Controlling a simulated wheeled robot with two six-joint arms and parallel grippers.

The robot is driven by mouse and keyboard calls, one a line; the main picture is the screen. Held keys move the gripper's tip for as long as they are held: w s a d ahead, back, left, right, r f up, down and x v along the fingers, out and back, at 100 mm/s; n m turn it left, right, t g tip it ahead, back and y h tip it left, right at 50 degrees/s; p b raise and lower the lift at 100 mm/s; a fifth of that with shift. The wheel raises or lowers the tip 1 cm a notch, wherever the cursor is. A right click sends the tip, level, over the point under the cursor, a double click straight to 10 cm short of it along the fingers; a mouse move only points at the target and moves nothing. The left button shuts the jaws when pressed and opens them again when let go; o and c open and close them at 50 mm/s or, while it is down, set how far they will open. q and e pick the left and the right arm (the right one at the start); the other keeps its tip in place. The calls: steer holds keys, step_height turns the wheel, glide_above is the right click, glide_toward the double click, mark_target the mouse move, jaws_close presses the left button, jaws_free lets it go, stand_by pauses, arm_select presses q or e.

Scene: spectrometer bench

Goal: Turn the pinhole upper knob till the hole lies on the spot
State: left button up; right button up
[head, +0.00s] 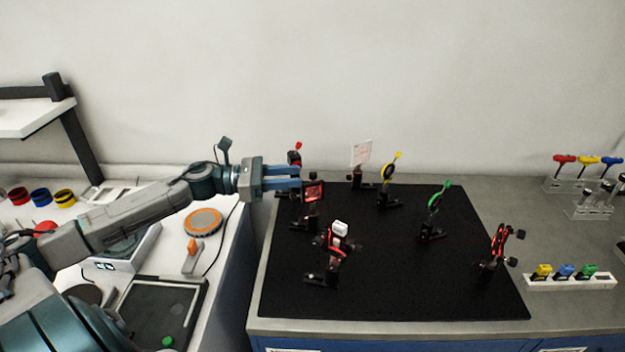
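A small mount with a red-edged square face (313,191) stands at the left of the black breadboard (390,285). I cannot tell for certain that it is the pinhole, and no hole or upper knob can be made out. My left gripper (298,177) reaches in from the left, its two blue fingers level and a little apart, with their tips right beside this mount's upper left. Whether a knob lies between the tips is too small to tell. A white card (361,153) with faint reddish marks stands at the back. My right gripper is not in view.
Near the gripper stand a red-topped post (295,155) behind and a white-topped mount (340,229) in front. A yellow ring mount (388,172), a green ring mount (436,202) and a red-lit mount (498,242) stand further right. The board's front middle is clear.

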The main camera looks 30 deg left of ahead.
mark_target(312, 173)
arm_select(q)
steer(key=p+x, duration=0.2)
steer(key=x, duration=0.2)
steer(key=shift+r, duration=0.15)
steer(key=shift+w+d+f, duration=0.2)
steer(key=shift+w+d, duration=0.3)
steer(key=shift+d, duration=0.05)
steer(key=shift+p, duration=0.3)
jaws_close()
